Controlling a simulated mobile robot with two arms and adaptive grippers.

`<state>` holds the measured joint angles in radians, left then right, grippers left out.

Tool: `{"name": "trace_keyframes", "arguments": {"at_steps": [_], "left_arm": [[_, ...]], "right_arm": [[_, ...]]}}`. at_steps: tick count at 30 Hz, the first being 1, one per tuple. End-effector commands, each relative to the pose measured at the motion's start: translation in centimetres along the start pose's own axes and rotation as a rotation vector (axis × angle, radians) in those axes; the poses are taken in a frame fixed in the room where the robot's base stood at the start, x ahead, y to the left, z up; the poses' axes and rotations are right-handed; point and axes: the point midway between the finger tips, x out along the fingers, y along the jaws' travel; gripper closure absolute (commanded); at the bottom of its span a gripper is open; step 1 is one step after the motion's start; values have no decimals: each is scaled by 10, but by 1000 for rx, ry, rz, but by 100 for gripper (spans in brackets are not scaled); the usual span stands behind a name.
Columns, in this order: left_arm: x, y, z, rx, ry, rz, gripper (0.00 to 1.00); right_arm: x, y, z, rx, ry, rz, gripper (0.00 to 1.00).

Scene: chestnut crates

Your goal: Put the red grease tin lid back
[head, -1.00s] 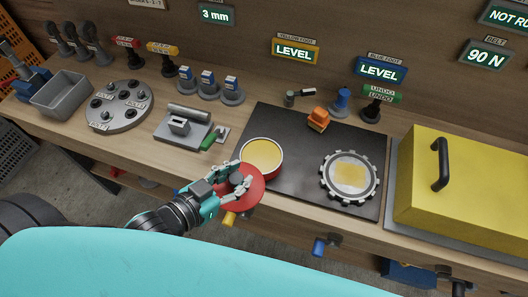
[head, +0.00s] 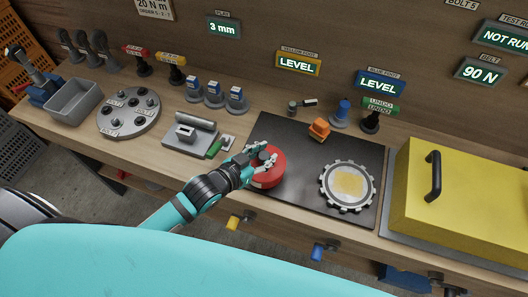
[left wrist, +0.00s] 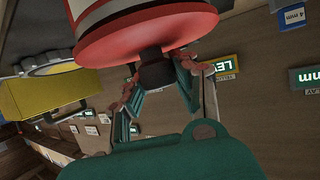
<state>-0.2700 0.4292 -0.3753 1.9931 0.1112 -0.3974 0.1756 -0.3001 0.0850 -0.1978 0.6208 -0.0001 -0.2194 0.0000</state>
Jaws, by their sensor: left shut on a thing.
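The red grease tin (head: 268,182) stands on the left part of the dark mat, with its red lid (head: 276,157) over its mouth. The yellow grease is hidden. My left gripper (head: 262,160) is shut on the lid's dark knob, above the tin. In the left wrist view, the fingers (left wrist: 158,80) close around the dark knob (left wrist: 156,70), and the red lid (left wrist: 140,35) lies against the tin's pale, red-banded side (left wrist: 95,10). I cannot tell whether the lid is fully seated. My right gripper is not in view.
A toothed metal ring (head: 347,186) with yellow grease lies on the dark mat (head: 300,190). An orange block (head: 319,128) sits behind. A yellow cover (head: 465,190) with a black handle fills the right. A grey fixture (head: 188,137) stands left of the tin.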

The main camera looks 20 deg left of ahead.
Motion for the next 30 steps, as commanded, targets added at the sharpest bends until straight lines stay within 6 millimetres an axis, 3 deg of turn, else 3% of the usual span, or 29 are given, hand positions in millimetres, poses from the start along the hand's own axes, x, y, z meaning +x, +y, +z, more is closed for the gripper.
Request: {"name": "trace_keyframes", "arguments": {"at_steps": [11, 12, 16, 26, 30], "left_arm": [[2, 0, 5, 1, 0, 0, 100], [1, 0, 4, 1, 0, 0, 68], [1, 0, 4, 1, 0, 0, 51], [0, 0, 0, 1, 1, 0, 49], [-15, 0, 3, 2, -2, 0, 49]], "right_arm": [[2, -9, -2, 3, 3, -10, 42], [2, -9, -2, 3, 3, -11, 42], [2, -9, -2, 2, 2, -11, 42], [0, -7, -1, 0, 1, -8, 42], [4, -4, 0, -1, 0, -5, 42]]}}
